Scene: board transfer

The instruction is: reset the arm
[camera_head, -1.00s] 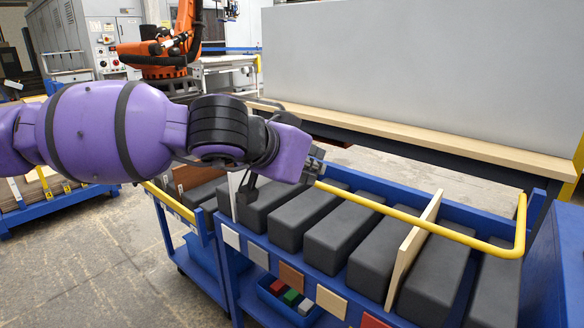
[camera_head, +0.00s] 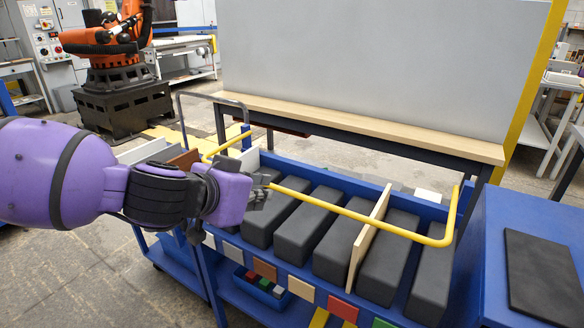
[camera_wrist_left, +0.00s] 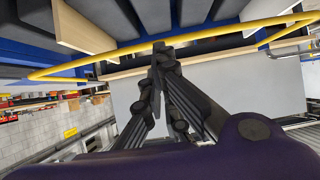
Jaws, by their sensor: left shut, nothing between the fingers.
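My left arm comes in from the left in the head view, purple with black joints. Its gripper (camera_head: 258,192) is above the left part of the blue cart (camera_head: 288,268), near the yellow rail (camera_head: 350,212). In the left wrist view the dark fingers (camera_wrist_left: 158,50) meet at their tips, with nothing held between them. My right gripper does not show.
The cart holds several dark grey blocks (camera_head: 303,232) and an upright light wooden board (camera_head: 368,240). A small bin (camera_head: 262,285) sits below. A table with a large grey panel (camera_head: 370,62) stands behind. An orange robot (camera_head: 112,40) stands at back left.

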